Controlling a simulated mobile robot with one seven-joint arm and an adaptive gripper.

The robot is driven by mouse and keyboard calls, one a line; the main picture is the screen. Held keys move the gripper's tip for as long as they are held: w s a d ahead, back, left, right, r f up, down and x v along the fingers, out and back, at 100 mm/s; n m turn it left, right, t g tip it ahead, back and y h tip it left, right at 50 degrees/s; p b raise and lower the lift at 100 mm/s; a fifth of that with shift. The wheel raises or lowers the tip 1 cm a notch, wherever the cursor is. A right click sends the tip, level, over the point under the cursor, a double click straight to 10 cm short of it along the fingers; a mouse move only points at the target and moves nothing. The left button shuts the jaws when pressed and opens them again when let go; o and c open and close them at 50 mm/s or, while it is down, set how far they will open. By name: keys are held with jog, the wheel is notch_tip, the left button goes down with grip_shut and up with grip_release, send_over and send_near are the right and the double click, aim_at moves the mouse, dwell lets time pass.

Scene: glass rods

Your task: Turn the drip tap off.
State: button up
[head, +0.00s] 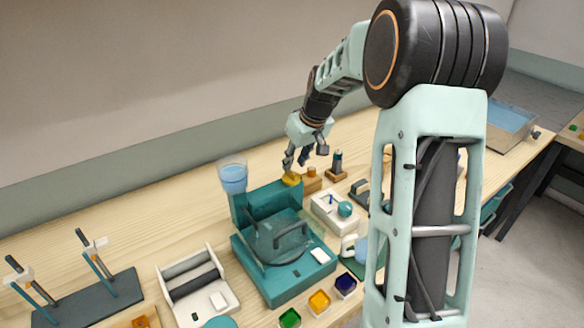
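A teal machine (262,205) stands in the middle of the bench, with a clear cup of blue liquid (233,178) on its back left corner. A small yellow knob (292,180) sits at the top right end of its raised back part; it looks like the drip tap, though I cannot read its setting. My gripper (296,166) points down just above the knob, its fingertips apart with a narrow gap between them. I cannot tell whether a fingertip touches the knob. Nothing shows between the fingers.
A white box with a teal dial (332,211) stands right of the machine. A white cradle (197,285) and a dark rack with posts (84,302) are to the left. Green, yellow and dark blue blocks (319,301) lie in front. The bench behind the machine (170,205) is clear.

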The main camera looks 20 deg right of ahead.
aim_at(292, 172)
jog(key=shift+x, duration=1.9)
grip_shut()
